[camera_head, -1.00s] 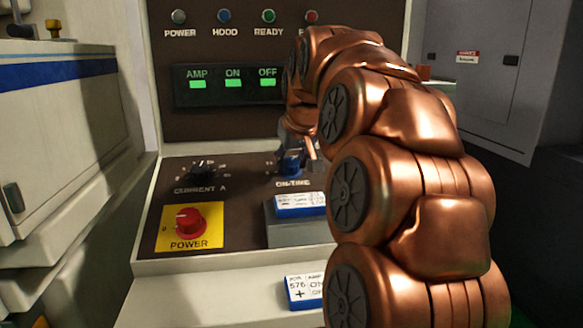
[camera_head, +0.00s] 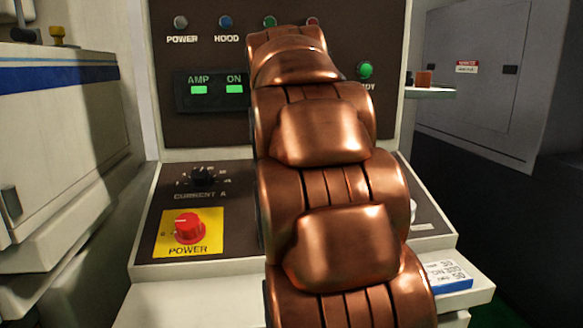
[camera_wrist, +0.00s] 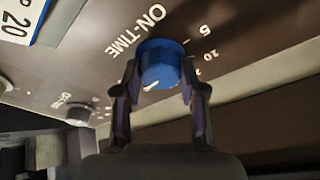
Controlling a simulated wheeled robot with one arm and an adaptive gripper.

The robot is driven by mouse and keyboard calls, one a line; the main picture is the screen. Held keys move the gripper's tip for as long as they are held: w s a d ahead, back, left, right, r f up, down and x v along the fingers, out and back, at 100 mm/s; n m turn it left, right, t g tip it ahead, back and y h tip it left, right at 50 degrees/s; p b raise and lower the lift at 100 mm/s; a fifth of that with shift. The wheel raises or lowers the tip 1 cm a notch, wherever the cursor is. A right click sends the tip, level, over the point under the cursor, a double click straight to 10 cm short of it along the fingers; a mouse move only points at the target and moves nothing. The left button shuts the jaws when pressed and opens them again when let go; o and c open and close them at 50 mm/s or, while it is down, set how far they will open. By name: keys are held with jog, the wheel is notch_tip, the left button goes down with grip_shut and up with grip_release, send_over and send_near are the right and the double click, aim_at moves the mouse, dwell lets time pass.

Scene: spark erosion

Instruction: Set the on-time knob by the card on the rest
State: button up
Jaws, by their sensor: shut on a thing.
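In the wrist view the blue on-time knob (camera_wrist: 162,60) stands on the dark panel beside its ON-TIME label, with a white pointer line at its lower edge. My gripper (camera_wrist: 160,88) is shut on the knob, one finger on each side. Scale numbers, including 5 and 10, show right of the knob. A blue-edged white card (camera_wrist: 22,16) shows partly at the upper left, with "20" readable; the rest of its text is cut off.
A red POWER knob (camera_head: 189,228) on a yellow plate and the black CURRENT A knob (camera_head: 203,176) are left of my arm. A green button (camera_head: 365,69) is on the upright panel.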

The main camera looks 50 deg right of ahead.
jog(key=shift+m, duration=0.6)
jog(key=o, duration=1.1)
jog(key=shift+o, duration=0.2)
jog(key=v, duration=1.2)
jog(key=shift+w, duration=0.25)
